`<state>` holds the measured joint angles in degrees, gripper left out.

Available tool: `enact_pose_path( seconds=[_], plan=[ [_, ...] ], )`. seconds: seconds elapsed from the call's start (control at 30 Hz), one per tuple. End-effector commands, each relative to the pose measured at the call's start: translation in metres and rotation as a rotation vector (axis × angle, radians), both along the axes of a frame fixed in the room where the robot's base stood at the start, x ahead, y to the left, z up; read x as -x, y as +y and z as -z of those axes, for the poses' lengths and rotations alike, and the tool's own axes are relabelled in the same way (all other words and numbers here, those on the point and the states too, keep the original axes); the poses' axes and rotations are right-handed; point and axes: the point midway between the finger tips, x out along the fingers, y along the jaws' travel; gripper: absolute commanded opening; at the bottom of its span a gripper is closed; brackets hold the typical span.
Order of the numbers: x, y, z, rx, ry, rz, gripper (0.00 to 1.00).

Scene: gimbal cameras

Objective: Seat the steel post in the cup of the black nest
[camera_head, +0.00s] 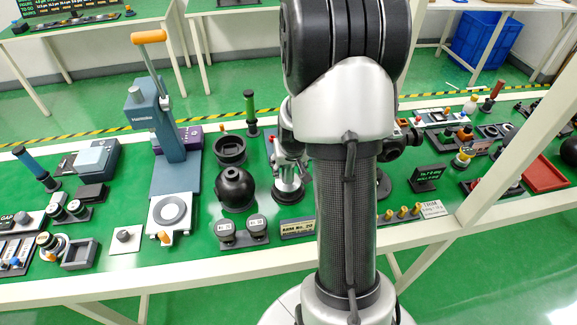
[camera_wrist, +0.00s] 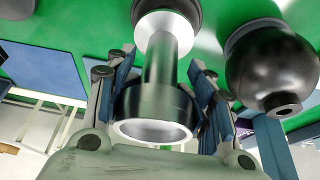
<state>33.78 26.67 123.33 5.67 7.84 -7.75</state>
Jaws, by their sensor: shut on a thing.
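The steel post (camera_wrist: 162,62) is upright between the jaws of my gripper (camera_wrist: 158,85). Its near end is a wide dark collar with a bright rim (camera_wrist: 150,131), and blue-lined fingers close on both sides of it. Its far end is a bright round flange (camera_wrist: 168,28) lying over a round black piece (camera_wrist: 166,7), seemingly the black nest. In the head view the post's shiny lower part (camera_head: 288,184) stands over the black base (camera_head: 287,196). My gripper (camera_head: 289,158) is partly hidden by my arm. The cup is hidden, so I cannot tell whether the flange is inside it.
A black bulb-shaped piece (camera_head: 237,188) stands close on the left; it also shows in the wrist view (camera_wrist: 272,66). A black block with a round recess (camera_head: 231,149) and a green-handled tool (camera_head: 251,112) stand behind. Two dark knobs (camera_head: 242,231) and a label (camera_head: 297,228) are in front.

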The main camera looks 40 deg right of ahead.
Motion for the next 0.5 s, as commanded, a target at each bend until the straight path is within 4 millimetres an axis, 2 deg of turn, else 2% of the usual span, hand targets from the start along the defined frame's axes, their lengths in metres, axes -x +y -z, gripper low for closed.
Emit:
enact_pose_path(
  seconds=[0.5],
  plan=[
    [-0.001, -0.0006, 0.0036, 0.002, -0.003, 0.0, 0.0]
  ],
)
